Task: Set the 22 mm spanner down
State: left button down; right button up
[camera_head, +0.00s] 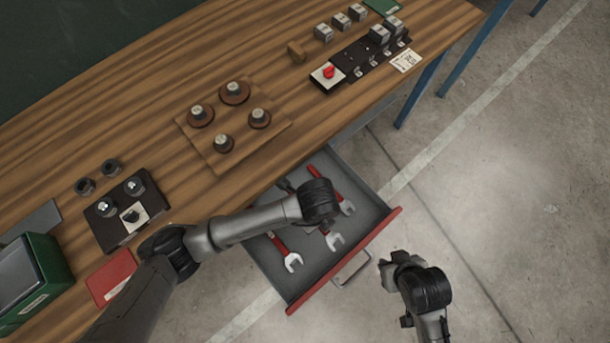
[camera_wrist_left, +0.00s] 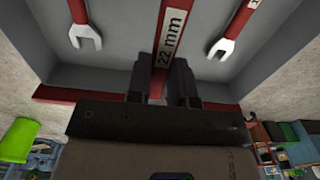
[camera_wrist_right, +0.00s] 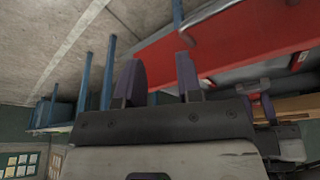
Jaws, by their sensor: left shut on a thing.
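The 22 mm spanner (camera_wrist_left: 172,32) has a red handle with a white "22 mm" label. My left gripper (camera_wrist_left: 165,82) is shut on this handle, over the open drawer (camera_head: 266,262). In the head view my left wrist hides the fingers; a steel spanner end (camera_head: 334,240) shows just below it, apparently the held one's. I cannot tell whether the spanner touches the drawer floor. A red-handled spanner lies on each side, one left (camera_head: 292,262) and one right (camera_head: 347,207). My right gripper (camera_wrist_right: 158,78) is open and empty, beyond the drawer's red front.
The drawer handle (camera_head: 352,270) sticks out toward my right gripper. The wooden table (camera_head: 150,80) above carries a board with several round pieces (camera_head: 222,165), a dark block with knobs (camera_head: 125,235) and a dark rail with a red switch (camera_head: 328,72). Floor to the right is clear.

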pick_arm(q)
jog(key=shift+f+b, duration=0.9)
jog(key=shift+f, duration=3.45)
jog(key=shift+f, duration=0.15)
jog(key=c, duration=1)
grip_release()
notch_tip(320, 180, up, 11)
jog(key=p, duration=0.2)
jog(key=shift+r+p, duration=0.2)
jog(key=shift+p, duration=0.1)
jog(key=shift+r, duration=0.45)
